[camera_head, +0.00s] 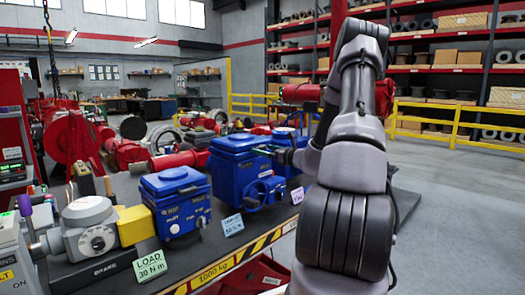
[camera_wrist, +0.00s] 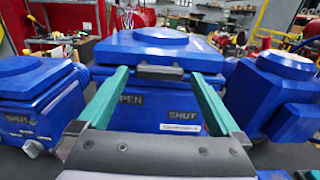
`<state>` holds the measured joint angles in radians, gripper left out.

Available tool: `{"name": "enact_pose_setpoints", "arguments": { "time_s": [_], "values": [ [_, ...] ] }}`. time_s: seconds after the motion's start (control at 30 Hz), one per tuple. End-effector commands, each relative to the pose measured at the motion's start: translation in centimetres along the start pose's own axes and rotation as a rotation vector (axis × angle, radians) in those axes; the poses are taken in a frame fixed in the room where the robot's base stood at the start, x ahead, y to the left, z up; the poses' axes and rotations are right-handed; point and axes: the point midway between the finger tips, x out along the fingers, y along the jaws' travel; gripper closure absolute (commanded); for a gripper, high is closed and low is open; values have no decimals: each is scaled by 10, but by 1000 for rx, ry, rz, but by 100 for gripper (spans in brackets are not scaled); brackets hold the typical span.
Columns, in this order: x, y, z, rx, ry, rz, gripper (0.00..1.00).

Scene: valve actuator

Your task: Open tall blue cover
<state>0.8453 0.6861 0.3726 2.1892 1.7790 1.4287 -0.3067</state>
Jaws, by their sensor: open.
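The tall blue actuator (camera_head: 238,180) stands in the middle of the bench row, and its blue cover (camera_head: 236,143) is down. In the wrist view the cover (camera_wrist: 158,50) fills the upper middle, with a dark handle (camera_wrist: 160,72) on its front edge. Below it the front face bears the words OPEN and SHUT. My gripper (camera_wrist: 157,76) is open, its two green fingers pointing at the handle, one tip near each end. I cannot tell whether they touch it. In the head view my gripper (camera_head: 262,151) reaches the cover from the right, partly hidden by my arm.
A shorter blue actuator (camera_head: 176,200) stands to the left, and another blue one (camera_head: 287,140) to the right, close beside the tall one. A grey brake unit (camera_head: 92,238) with a LOAD sign is at the bench's left. Open floor (camera_head: 460,220) lies right.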

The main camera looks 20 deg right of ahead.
Motion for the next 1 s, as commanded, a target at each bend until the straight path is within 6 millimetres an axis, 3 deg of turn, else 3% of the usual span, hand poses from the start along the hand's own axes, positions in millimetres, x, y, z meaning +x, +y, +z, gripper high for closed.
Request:
{"name": "enact_pose_setpoints", "arguments": {
  "time_s": [0.17, 0.47, 0.7, 0.73, 1.0],
  "values": [
    [14, 0, 0, -1, 0, 0, 0],
    [16, 0, 0, 0, 1, 0, 0],
    [16, 0, 0, -1, 1, 1, 92],
    [16, 0, 0, -1, 1, 1, 100],
    [16, 1, 4, -3, 15, 2, 100]
  ]
}}
